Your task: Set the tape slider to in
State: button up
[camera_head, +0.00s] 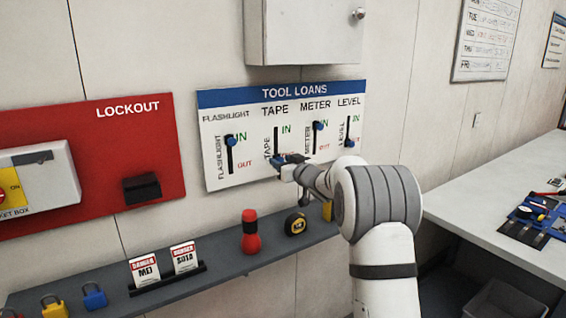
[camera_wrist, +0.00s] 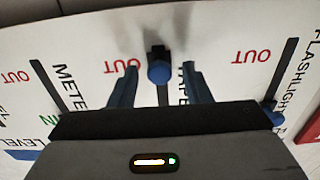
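The tool loans board (camera_head: 215,103) hangs on the wall with vertical slots labelled flashlight, tape, meter and level. The tape slot (camera_head: 276,136) is second from the left, with IN at its top and OUT at its bottom. In the wrist view, which shows the board upside down, the blue tape slider knob (camera_wrist: 159,72) is at the OUT end. My gripper (camera_head: 290,160) is at the low end of this slot and hides the knob in the head view. Its fingers (camera_wrist: 162,82) are open, one on each side of the knob, with visible gaps.
The flashlight knob (camera_head: 230,141) and meter knob (camera_head: 318,125) are near IN; the level knob (camera_head: 349,143) is low. A grey cabinet (camera_head: 303,30) hangs above the board. A shelf (camera_head: 220,268) below holds a red flashlight (camera_head: 250,235) and a tape measure (camera_head: 295,224).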

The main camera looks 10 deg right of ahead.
grip_shut()
dwell(0.3)
notch_tip(320, 180, up, 10)
jog(key=p, duration=0.7)
jog(key=shift+f+p, duration=0.2)
jog(key=shift+p, duration=0.1)
grip_release()
jog(key=shift+b+v, duration=1.2)
jog(key=shift+v, duration=2.7)
